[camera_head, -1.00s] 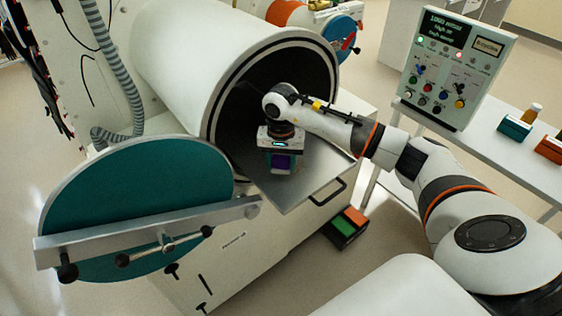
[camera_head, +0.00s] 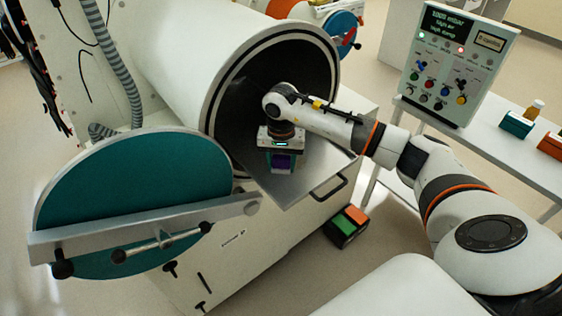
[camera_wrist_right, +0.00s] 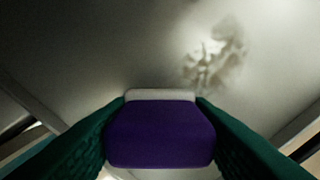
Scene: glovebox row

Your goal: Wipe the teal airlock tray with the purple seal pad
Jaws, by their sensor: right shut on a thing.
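The purple seal pad (camera_wrist_right: 160,133) is between the teal-green fingers of my right gripper (camera_head: 280,167). That gripper is shut on the pad and points down over the airlock tray (camera_head: 313,178). The tray looks like a grey metal plate, reaching out of the round airlock mouth. In the right wrist view the grey tray surface (camera_wrist_right: 90,62) fills the background. A dark, blotchy smudge (camera_wrist_right: 214,66) lies on it, beyond the pad and to the right. I cannot tell whether the pad touches the tray. My left gripper is not in view.
The open round teal door (camera_head: 135,190) with its metal bar stands left of the tray. The white airlock cylinder (camera_head: 190,60) surrounds the tray's back end. A control panel (camera_head: 458,62) stands at the right. A dark box with green and orange tops (camera_head: 346,226) sits below the tray.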

